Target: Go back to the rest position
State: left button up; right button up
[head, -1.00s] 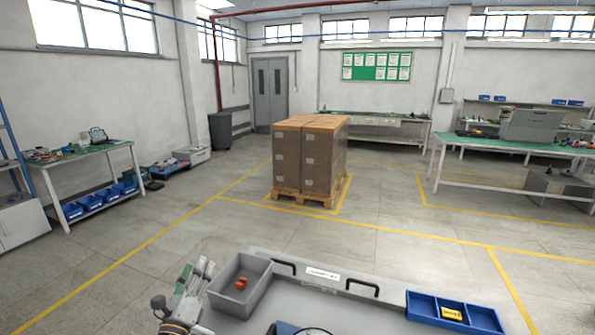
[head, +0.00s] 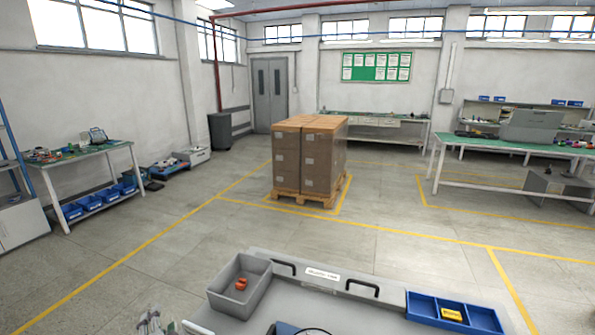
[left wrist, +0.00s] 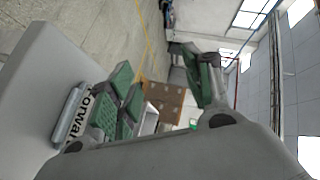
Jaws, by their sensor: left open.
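My left gripper (head: 150,323) shows at the bottom edge of the head view, left of the work table, and is mostly cut off by the frame. In the left wrist view its green-padded fingers (left wrist: 163,88) are spread apart with nothing between them. My right gripper is not in the head view. The grey work table (head: 325,290) lies in front of me. On its left side stands a grey bin (head: 222,299) with a small orange-red part (head: 241,283) inside.
A blue divided tray (head: 483,318) holding a yellow item (head: 451,314) sits at the table's right. Part of a dark, round-edged object (head: 287,328) shows at the bottom centre. Beyond, stacked cartons (head: 305,160) stand on a pallet, with open floor around.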

pick_arm(q)
jog(key=s+d+f+n+g+h, duration=0.3)
jog(key=s+d+f+g+h, duration=0.15)
jog(key=s+d+f, duration=0.35)
jog(key=s+d+f+n+g+h, duration=0.3)
jog(key=s+d+g, duration=0.2)
jog(key=s, duration=0.5)
notch_tip(320, 180, down, 34)
jog(key=s+a+g, duration=0.1)
jog(key=s+a, duration=0.1)
jog(key=s+a+f, duration=0.3)
jog(key=s+f, duration=0.6)
jog(key=s, duration=0.1)
jog(key=s+a+f+g, duration=0.1)
jog(key=s+a+f, duration=0.2)
jog(key=s+f, duration=0.6)
jog(key=shift+s+f+m, duration=0.4)
jog(key=shift+s, duration=0.65)
jog(key=shift+s+d+y, duration=0.1)
jog(key=shift+y, duration=0.15)
